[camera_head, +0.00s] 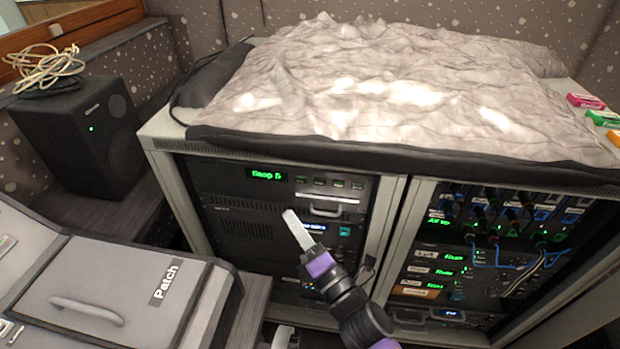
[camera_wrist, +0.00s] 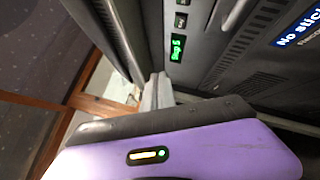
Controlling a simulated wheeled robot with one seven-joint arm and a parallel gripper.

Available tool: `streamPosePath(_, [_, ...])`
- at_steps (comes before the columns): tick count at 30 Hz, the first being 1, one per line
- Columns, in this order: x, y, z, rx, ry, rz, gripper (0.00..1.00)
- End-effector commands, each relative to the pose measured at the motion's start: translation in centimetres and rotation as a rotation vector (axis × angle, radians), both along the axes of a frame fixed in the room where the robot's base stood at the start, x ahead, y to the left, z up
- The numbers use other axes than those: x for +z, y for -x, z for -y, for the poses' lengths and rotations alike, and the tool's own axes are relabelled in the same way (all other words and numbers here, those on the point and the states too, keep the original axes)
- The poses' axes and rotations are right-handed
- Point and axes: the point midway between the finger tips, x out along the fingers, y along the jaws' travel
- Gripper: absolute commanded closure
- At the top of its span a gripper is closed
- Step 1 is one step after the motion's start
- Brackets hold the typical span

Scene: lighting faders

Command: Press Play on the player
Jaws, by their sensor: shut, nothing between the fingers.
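The player (camera_head: 232,182) is a dark unit at the top of the left rack bay. Its green display (camera_head: 266,175) reads "Stop 5", and a row of small buttons (camera_head: 330,183) sits to the right of the display. In the wrist view the display (camera_wrist: 176,48) appears turned on its side, with buttons (camera_wrist: 181,20) above it. My gripper (camera_head: 290,214) is shut and empty, in front of the rack and lower than the display in the head view. In the wrist view its fingertips (camera_wrist: 158,78) appear below the display. I cannot tell which button is Play.
A crumpled grey cover (camera_head: 370,85) lies on the rack top. The right bay (camera_head: 490,235) holds blue cables and more units. A black speaker (camera_head: 85,130) and a grey "Patch" case (camera_head: 110,290) stand at left. A blue "No stick" label (camera_wrist: 297,30) shows in the wrist view.

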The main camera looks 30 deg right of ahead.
Motion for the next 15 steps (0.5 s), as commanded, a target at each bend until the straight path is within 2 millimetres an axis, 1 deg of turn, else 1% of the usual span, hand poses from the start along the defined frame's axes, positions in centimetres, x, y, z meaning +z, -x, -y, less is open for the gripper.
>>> streamPosePath(1, [-0.40,0.03,-0.14,-0.008,0.055,0.000,1.00])
streamPosePath(3, [-0.36,0.06,-0.22,-0.019,0.115,0.009,1.00])
streamPosePath(6, [-0.32,0.10,-0.24,-0.027,0.155,0.016,1.00])
streamPosePath(15, [-0.31,0.13,-0.21,-0.031,0.167,0.018,1.00])
